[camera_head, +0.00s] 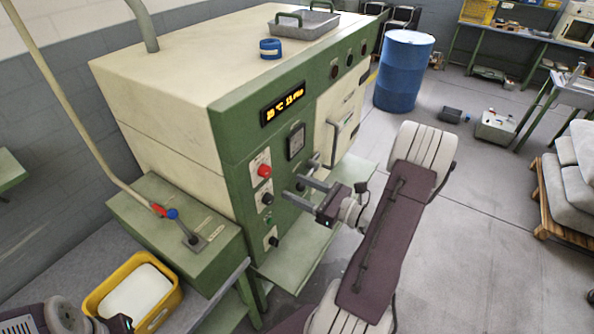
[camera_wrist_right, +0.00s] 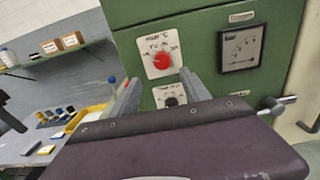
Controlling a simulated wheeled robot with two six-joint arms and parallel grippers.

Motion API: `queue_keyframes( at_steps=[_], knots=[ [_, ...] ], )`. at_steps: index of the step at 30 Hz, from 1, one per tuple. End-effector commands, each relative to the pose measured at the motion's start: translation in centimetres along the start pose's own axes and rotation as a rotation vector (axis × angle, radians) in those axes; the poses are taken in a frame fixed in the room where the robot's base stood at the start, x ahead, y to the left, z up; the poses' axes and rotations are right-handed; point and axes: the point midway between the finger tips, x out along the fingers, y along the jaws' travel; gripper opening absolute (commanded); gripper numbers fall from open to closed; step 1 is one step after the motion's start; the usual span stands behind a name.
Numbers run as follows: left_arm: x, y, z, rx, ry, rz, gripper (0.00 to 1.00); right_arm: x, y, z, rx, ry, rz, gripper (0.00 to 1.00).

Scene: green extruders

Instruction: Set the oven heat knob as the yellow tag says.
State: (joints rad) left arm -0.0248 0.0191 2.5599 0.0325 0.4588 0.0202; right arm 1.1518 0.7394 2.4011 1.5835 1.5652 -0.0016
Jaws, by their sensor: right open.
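The red knob (camera_head: 264,170) sits on a white dial plate on the green front panel of the cream machine. In the right wrist view the red knob (camera_wrist_right: 162,61) shows with marks around it, too small to read. My right gripper (camera_head: 291,187) is open and empty in front of the panel. In the right wrist view its two fingers (camera_wrist_right: 160,76) stand apart, just below the red knob and either side of a black knob (camera_wrist_right: 171,101). My left gripper (camera_head: 121,323) is only partly in view at the bottom left, its fingers hidden. I cannot make out a tag with readable text.
A lit display (camera_head: 283,103) and a gauge (camera_head: 296,142) are on the panel. A green box with a lever (camera_head: 184,227) and a yellow bin (camera_head: 172,302) stand at the left. A blue drum (camera_head: 403,72) stands behind.

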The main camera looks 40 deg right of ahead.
Motion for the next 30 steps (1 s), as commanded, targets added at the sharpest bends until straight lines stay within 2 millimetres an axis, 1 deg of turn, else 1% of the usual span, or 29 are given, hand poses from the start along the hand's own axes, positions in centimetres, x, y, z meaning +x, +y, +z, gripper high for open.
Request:
queue_keyframes(
  at_steps=[1, 4, 7, 15, 19, 23, 29, 30],
  knots=[
    [-0.1, 0.0, 0.0, 0.0, 0.0, 0.0, 0.0, -0.2, -0.4, 0.1, 0.003, -0.006, -0.015, 0.55],
    [-0.1, 0.0, 0.0, 0.0, 0.0, 0.0, 0.0, -0.1, -0.5, 0.1, 0.004, -0.009, -0.019, 0.55],
    [-0.6, 0.0, 0.0, 0.0, 0.0, 0.0, 0.0, 0.8, -0.4, 0.3, 0.004, -0.008, -0.014, 0.55],
    [-2.9, 0.1, -0.3, 0.0, 0.0, 0.0, 0.0, 6.3, -0.3, 0.5, 0.004, -0.006, -0.008, 0.55],
    [-3.5, 0.1, -0.4, 0.0, 0.0, 0.0, 0.0, 8.1, -0.4, 0.4, 0.003, -0.006, -0.012, 0.55],
    [-3.6, 0.1, -0.4, 0.0, 0.0, 0.0, 0.0, 8.9, -0.5, 0.2, 0.003, -0.006, -0.014, 0.55],
    [-3.5, 0.1, -0.4, 0.0, 0.0, 0.0, 0.0, 9.0, -0.5, 0.1, 0.003, -0.006, -0.014, 0.55],
    [-3.5, 0.1, -0.4, 0.0, 0.0, 0.0, 0.0, 8.9, -0.5, 0.1, 0.003, -0.006, -0.014, 0.49]
  ],
)
